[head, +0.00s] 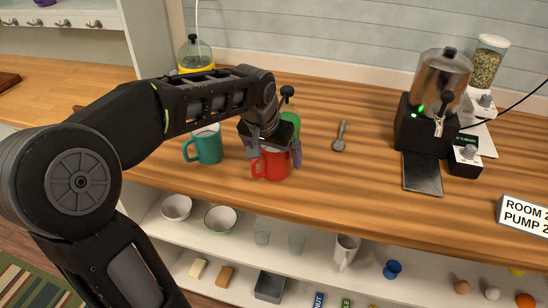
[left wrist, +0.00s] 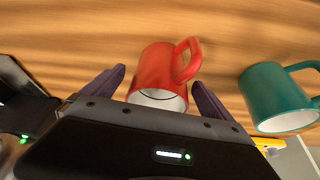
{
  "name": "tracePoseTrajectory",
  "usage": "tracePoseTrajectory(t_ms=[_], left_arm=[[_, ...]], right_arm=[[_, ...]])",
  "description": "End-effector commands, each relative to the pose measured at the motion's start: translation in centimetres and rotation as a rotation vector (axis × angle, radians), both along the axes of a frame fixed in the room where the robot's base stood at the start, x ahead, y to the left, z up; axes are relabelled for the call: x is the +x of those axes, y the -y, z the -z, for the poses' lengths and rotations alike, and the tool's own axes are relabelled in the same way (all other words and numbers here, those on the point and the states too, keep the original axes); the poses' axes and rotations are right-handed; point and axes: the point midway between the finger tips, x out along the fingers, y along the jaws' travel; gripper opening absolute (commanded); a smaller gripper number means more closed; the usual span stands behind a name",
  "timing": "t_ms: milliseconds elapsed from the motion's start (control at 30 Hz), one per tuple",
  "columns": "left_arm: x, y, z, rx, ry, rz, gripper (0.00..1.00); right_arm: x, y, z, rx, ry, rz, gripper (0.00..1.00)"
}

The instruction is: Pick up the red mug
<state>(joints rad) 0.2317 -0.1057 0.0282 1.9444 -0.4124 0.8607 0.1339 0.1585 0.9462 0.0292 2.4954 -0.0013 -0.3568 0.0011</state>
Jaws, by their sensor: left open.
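The red mug (head: 272,165) stands upright on the wooden counter near its front edge, with its handle toward the left in the head view. My left gripper (head: 275,154) is over the mug from above and behind, its fingers apart on either side of it. In the left wrist view the red mug (left wrist: 160,72) lies between the two purple fingers of my left gripper (left wrist: 160,88), with a gap on each side. The gripper is open. My right gripper is not in view.
A teal mug (head: 207,146) stands just left of the red one; it also shows in the left wrist view (left wrist: 275,95). A green bottle (head: 290,120) is behind the gripper. A spoon (head: 340,135) and a dispenser (head: 428,120) are to the right. A shelf with bowls (head: 221,219) is below.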

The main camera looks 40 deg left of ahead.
Motion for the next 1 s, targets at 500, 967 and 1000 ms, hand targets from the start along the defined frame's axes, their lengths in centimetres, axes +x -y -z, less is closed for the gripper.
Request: tracePoseTrajectory(t_ms=[500, 967, 1000], left_arm=[[0.5, -0.1, 1.15, 0.0, 0.002, 0.0, 0.97], [0.49, -0.1, 1.13, 0.0, 0.001, 0.0, 0.77], [0.49, -0.1, 1.13, 0.0, 0.001, 0.0, 0.74]], right_arm=[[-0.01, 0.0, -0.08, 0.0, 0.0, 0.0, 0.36], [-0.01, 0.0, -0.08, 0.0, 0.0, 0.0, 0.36], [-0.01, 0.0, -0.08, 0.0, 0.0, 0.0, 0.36]])
